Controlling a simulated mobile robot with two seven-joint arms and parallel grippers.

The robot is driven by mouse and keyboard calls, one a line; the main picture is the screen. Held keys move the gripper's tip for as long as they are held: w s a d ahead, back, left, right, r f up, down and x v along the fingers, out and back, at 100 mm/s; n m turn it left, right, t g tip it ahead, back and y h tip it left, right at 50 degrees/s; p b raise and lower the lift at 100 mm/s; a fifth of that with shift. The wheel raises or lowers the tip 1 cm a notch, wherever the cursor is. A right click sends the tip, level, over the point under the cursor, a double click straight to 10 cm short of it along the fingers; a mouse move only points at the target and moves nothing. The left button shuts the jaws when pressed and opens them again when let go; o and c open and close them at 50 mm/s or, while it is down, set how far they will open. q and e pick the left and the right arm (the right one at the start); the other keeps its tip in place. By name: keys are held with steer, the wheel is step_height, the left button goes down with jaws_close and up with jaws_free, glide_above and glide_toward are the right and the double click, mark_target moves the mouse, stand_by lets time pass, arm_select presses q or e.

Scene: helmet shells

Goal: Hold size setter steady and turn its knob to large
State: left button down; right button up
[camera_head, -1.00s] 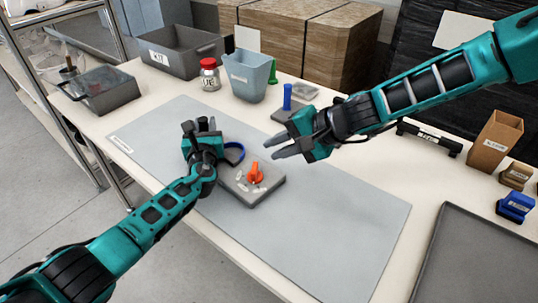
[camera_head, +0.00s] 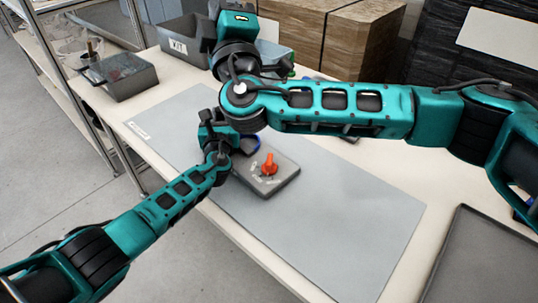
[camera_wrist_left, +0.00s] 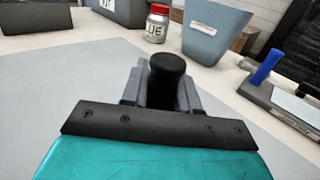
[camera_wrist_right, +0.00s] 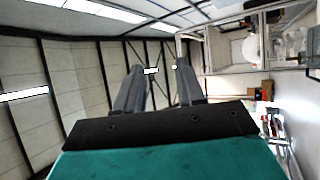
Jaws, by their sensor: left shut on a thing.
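The size setter (camera_head: 283,181) is a grey block on the mat with a red-orange knob (camera_head: 269,166) on top and small white labels too small to read. A dark blue band (camera_head: 250,147) shows at its far-left end.
My right arm crosses over the mat (camera_head: 345,225). A KIT bin (camera_head: 180,46) and a grey tray (camera_head: 133,84) stand at the back left. A jar (camera_wrist_left: 157,24), blue-grey bin (camera_wrist_left: 214,34) and blue post (camera_wrist_left: 268,64) stand behind. A dark tray (camera_head: 480,262) lies front right.

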steer(key=w+d+f+m+g+h, duration=0.2)
steer(key=d+f+m+g+h, duration=0.15)
steer(key=m+h, duration=0.4)
steer(key=m+g+y, duration=0.1)
steer(key=m+g, duration=1.2)
steer(key=g, duration=0.2)
glide_toward(269, 158)
steer(key=shift+n, duration=0.25)
steer(key=x, duration=0.8)
steer(key=shift+w+d+f, duration=0.1)
steer(key=shift+f, duration=0.25)
jaws_close()
